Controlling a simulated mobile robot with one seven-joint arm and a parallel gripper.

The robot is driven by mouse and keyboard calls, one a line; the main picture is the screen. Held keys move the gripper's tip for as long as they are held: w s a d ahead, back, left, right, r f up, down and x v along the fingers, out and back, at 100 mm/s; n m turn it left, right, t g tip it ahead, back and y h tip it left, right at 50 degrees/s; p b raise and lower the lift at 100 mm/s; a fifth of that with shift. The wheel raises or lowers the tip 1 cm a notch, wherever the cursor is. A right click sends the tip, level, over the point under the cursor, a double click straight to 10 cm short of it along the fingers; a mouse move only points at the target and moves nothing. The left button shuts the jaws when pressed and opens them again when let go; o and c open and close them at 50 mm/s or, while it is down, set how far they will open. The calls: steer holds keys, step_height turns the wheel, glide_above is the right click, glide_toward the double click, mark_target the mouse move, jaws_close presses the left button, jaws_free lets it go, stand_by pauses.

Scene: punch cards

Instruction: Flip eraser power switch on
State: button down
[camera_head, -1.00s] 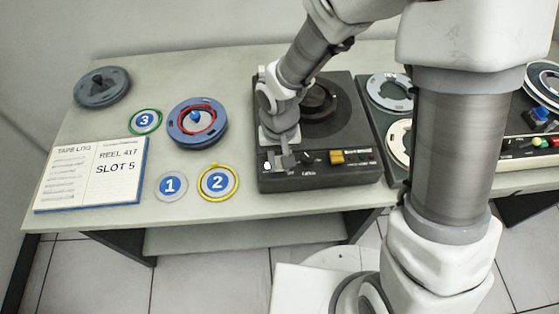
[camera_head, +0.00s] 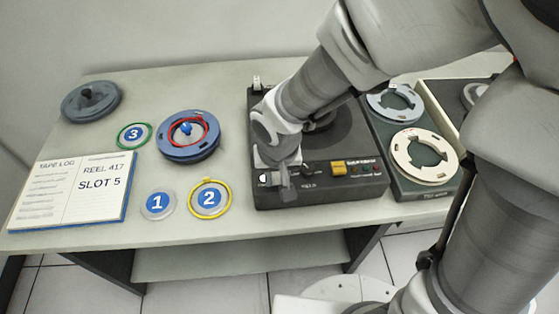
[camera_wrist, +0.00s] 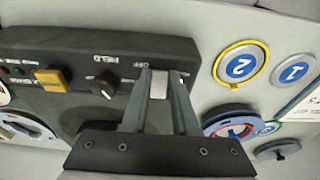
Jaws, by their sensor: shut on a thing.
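The eraser is a dark box (camera_head: 346,187) on the table, with a round black top plate and a front control panel. The wrist view shows its panel (camera_wrist: 215,25) with a black knob (camera_wrist: 104,85), a yellow button (camera_wrist: 52,78) and white lettering that includes "OFF". My gripper (camera_wrist: 161,74) is at the switch end of this panel. Its two fingers are shut on a small pale switch lever (camera_wrist: 158,86). In the head view my gripper (camera_head: 284,186) is at the panel's left end, and its wrist hides part of the box. The lever's exact setting is unclear.
A blue reel (camera_head: 188,150) with a red ring, numbered discs and an open tape log (camera_head: 75,190) lie left of the eraser. A dark tray (camera_head: 425,187) with pale rings stands close on its right. The table's front edge is just below the panel.

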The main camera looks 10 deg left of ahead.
stand_by(0.4)
steer(key=c, duration=0.7)
jaws_free()
steer(key=shift+r, duration=0.1)
steer(key=p+v, duration=0.4)
steer(key=v, duration=1.3)
steer(key=shift+s+r, duration=0.1)
steer(key=shift+r, duration=0.05)
